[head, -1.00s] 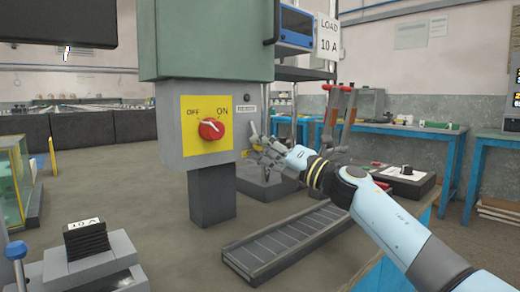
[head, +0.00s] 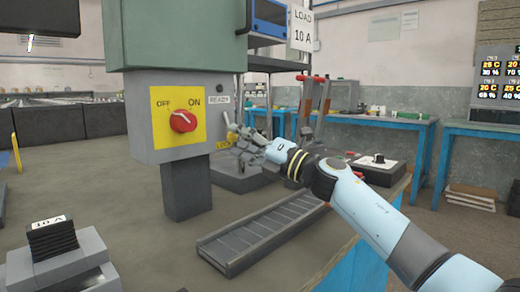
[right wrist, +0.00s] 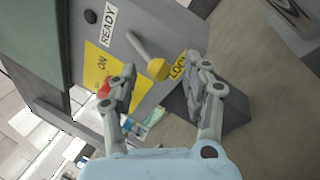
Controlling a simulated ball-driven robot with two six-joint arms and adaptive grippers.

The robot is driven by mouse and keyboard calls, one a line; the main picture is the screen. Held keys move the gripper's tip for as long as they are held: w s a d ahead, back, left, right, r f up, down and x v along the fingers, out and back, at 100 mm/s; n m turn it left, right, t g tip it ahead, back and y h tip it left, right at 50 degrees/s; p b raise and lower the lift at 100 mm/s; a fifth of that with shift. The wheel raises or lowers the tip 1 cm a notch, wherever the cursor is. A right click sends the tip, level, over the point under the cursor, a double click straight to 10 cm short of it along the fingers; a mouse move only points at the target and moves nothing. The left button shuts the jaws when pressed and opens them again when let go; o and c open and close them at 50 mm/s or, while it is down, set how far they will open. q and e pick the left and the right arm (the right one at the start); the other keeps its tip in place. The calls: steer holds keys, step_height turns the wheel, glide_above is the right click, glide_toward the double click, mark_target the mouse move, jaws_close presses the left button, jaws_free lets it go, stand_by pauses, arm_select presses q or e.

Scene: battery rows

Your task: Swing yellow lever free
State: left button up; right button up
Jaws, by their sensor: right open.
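The yellow lever shows in the right wrist view as a grey shaft ending in a yellow knob (right wrist: 158,69), on the side of a grey switch box. A yellow "LOCK" label (right wrist: 179,66) is beside the knob. In the head view the lever's yellow part (head: 231,136) is small and partly hidden by my right gripper (head: 238,141). In the right wrist view, that gripper (right wrist: 166,80) is open, its fingers on either side of the knob in the picture. I see no clear contact. My left gripper is not in view.
The box front has a yellow plate with a red OFF/ON knob (head: 183,121), pointing near ON. A "READY" label (head: 219,99) is above the lever. A dark ribbed tray (head: 262,236) lies below my right arm. Red-handled posts (head: 321,95) stand behind the gripper.

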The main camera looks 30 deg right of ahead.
steer(key=v, duration=1)
steer(key=shift+s+d, duration=0.25)
steer(key=shift+s, duration=0.05)
steer(key=shift+f, duration=0.1)
